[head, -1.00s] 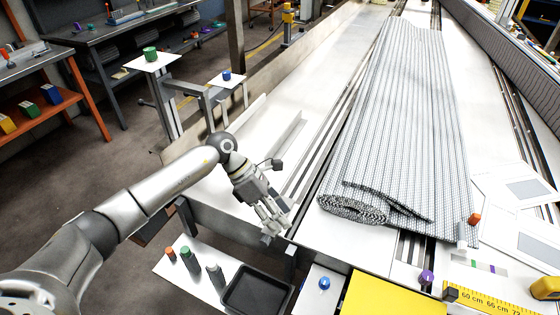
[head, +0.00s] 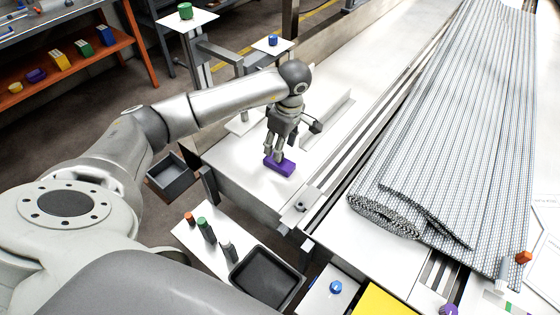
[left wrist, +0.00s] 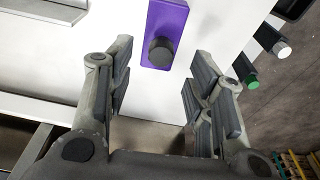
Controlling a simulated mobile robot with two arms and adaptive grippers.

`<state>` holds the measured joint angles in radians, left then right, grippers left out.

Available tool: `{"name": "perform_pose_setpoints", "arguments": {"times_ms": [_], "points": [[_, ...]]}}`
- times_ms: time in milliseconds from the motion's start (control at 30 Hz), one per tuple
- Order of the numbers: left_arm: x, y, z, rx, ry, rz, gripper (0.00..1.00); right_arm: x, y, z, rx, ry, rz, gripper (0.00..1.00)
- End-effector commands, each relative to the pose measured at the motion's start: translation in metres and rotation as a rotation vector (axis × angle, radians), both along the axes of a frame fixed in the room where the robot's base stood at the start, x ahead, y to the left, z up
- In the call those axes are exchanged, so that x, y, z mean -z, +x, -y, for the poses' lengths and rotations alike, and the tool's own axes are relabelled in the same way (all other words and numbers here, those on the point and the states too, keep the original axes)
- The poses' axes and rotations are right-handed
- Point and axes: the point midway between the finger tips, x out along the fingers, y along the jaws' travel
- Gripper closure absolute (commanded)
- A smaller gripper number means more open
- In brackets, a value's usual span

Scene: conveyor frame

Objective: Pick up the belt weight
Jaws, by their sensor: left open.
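The belt weight looks to be a purple block (head: 281,167) lying on the white side surface of the conveyor frame. In the left wrist view the purple block (left wrist: 166,16) carries a round dark knob (left wrist: 160,53). My left gripper (head: 271,154) points down at the block in the head view and partly covers it. In the left wrist view my left gripper (left wrist: 157,78) is open and empty, with the knob just ahead of the gap between its fingers. Whether the fingers touch the block is unclear. My right gripper is out of view.
A rolled grey belt (head: 440,130) lies on the conveyor to the right. An upright white angle strip (head: 328,122) stands behind the block. Below the surface are a black tray (head: 265,277) and a white shelf (head: 190,238) with several small cylinders. A grey bin (head: 172,178) hangs at left.

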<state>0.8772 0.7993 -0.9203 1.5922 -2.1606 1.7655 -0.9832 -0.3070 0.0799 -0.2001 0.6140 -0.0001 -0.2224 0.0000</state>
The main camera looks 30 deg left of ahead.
Motion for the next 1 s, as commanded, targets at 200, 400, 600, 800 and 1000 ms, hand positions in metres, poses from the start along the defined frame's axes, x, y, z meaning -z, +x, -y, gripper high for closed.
{"name": "perform_pose_setpoints", "arguments": {"times_ms": [200, 400, 600, 800, 1000], "points": [[0.033, 0.000, -0.001, -0.002, -0.002, -0.005, 0.51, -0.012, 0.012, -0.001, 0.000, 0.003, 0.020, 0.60], [0.046, 0.000, -0.003, -0.001, -0.001, -0.001, 0.51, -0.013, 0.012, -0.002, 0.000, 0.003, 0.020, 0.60], [0.046, 0.001, -0.003, -0.001, -0.001, -0.001, 0.55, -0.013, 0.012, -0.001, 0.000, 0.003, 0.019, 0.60], [0.045, 0.000, -0.003, -0.001, -0.001, -0.001, 0.81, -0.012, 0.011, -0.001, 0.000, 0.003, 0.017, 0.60], [0.045, 0.001, -0.003, -0.001, -0.001, -0.001, 1.00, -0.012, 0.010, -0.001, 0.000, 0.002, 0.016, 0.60]]}}
